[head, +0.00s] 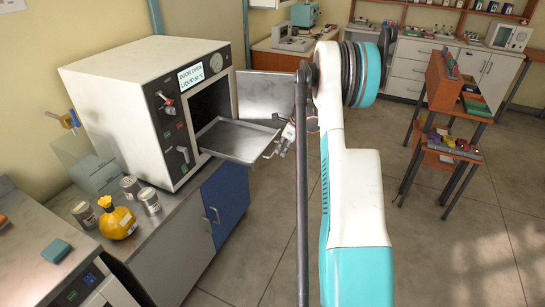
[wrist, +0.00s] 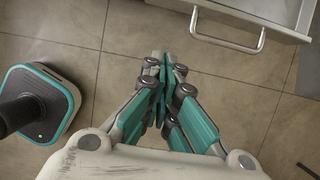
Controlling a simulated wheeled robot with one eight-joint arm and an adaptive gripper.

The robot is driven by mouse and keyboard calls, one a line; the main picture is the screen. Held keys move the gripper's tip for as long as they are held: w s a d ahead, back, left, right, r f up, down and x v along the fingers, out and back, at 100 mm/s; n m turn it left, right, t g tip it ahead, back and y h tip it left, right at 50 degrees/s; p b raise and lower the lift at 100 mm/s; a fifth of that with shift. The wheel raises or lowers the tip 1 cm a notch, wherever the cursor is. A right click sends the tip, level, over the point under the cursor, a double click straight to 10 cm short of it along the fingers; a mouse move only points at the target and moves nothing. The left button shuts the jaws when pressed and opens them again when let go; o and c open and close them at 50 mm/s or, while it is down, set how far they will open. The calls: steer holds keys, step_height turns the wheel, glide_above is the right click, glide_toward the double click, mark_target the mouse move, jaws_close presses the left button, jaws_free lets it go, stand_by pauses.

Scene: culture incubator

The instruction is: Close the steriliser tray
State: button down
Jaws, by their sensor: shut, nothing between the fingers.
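The steriliser (head: 140,105) is a white box on the bench at left. Its door (head: 268,95) stands open to the right. The metal steriliser tray (head: 235,141) sticks out of the dark chamber towards the right. In the wrist view, the tray's front edge (wrist: 285,33) and its bar handle (wrist: 228,46) are at the upper right. My gripper (head: 284,140) is just off the tray's front end, partly hidden by my arm. In the wrist view my gripper (wrist: 163,62) is shut and empty, left of the handle and apart from it in the picture.
A yellow bottle (head: 117,221) and metal cans (head: 148,201) stand on the bench before the steriliser. A blue cabinet door (head: 226,203) is below. A wooden stand (head: 445,150) with small items is at right. The floor (head: 440,250) between is clear.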

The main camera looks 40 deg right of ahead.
steer(key=w+a+f+b, duration=0.3)
steer(key=w+f+b, duration=0.1)
steer(key=w+f, duration=0.3)
steer(key=shift+f, duration=0.85)
